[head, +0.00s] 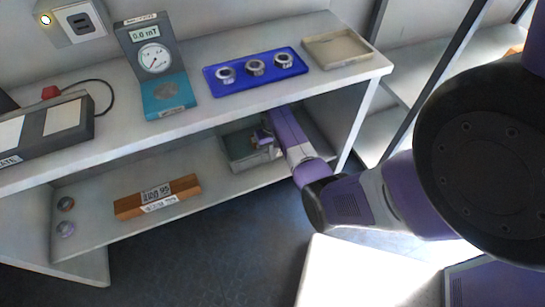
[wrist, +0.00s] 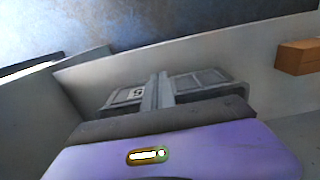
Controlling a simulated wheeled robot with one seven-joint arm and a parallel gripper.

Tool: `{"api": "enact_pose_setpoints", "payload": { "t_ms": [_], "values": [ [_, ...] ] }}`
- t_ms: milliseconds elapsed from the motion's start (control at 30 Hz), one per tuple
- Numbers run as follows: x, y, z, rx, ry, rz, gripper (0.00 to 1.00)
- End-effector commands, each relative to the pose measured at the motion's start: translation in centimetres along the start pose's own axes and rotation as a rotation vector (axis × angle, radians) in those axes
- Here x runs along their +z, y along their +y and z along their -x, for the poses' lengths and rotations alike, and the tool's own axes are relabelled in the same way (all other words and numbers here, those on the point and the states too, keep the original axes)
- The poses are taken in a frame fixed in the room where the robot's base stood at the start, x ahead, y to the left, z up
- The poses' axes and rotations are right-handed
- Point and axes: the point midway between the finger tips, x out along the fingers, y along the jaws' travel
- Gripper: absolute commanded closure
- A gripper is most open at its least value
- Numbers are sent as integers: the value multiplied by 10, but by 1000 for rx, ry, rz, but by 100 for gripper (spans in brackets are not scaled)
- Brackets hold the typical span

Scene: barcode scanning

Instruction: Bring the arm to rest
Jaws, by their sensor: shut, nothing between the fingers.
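My gripper (wrist: 159,85) is in the middle of the wrist view, with its two grey fingers together and nothing between them. In the head view my purple and grey arm reaches from the right to the lower shelf (head: 100,205). The fingertips are hard to make out there, and part of the tray is hidden.
A wooden block (head: 157,196) with white labels lies on the lower shelf; it also shows in the wrist view (wrist: 298,57). The upper shelf holds a teal gauge stand (head: 168,97), a blue tray (head: 228,88) with metal rings and a beige tray (head: 337,50).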

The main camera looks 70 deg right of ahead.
Motion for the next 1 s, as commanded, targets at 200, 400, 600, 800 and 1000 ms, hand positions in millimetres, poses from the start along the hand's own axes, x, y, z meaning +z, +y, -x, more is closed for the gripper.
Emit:
{"api": "enact_pose_setpoints", "payload": {
  "t_ms": [200,400,600,800,1000],
  "values": [
    [1,0,9,0,-1,0,100],
    [2,-1,8,1,1,2,100],
    [25,-24,-12,7,72,59,100],
    [75,-67,-31,3,251,180,100],
    [133,-100,-22,-31,437,303,100]
  ]
}}
